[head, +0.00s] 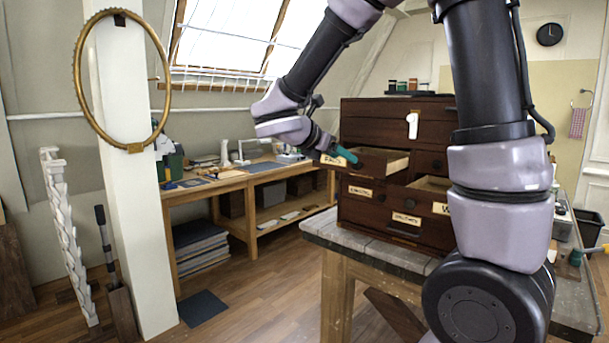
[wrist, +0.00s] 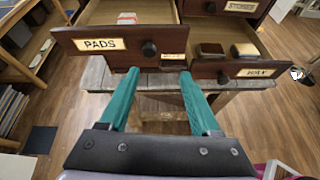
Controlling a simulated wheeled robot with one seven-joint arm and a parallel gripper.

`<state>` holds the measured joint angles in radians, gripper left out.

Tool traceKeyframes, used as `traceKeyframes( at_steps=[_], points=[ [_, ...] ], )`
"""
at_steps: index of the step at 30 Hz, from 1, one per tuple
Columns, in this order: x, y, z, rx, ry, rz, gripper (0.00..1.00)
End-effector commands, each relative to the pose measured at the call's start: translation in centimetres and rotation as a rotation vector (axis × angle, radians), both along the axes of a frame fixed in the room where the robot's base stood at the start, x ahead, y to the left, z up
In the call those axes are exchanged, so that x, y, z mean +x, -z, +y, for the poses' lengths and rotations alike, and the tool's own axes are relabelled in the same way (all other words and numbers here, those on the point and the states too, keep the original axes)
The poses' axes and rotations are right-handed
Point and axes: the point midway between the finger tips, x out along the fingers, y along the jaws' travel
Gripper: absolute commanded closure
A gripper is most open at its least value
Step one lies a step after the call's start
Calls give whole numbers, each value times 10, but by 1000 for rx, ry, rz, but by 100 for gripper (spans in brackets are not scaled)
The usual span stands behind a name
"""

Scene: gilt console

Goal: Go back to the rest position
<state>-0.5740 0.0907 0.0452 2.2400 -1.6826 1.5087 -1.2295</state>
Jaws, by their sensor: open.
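My gripper (head: 346,156) has teal fingers and hangs just in front of the dark wooden drawer chest (head: 372,118). In the wrist view the fingers (wrist: 160,76) are spread apart with nothing between them. The PADS drawer (wrist: 100,42) is pulled open just beyond the fingertips, with a small pale and red item (wrist: 127,18) inside. The drawer at lower right with a WAX-like label (wrist: 258,72) is also open and holds brown blocks (wrist: 244,50). I cannot tell whether the fingertips touch the drawer front.
The chest stands on a grey plank-topped bench (head: 385,255). A wooden workbench (head: 235,183) with tools stands behind at left. A white post (head: 135,220) with a gilt oval frame (head: 79,80) is further left. Wooden floor (head: 240,300) between post and bench is mostly clear.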

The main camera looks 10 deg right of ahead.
Motion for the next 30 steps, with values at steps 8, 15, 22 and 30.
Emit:
traceKeyframes(
  at_steps=[8, 15, 22, 30],
  points=[
    [-101, 6, -67, 700, 640, -280, 36],
    [-167, -2, -50, 1402, 1330, -643, 36],
    [-184, -32, -27, 1862, 1791, -855, 36],
    [-185, -42, -22, 1975, 1912, -892, 36]
  ],
)
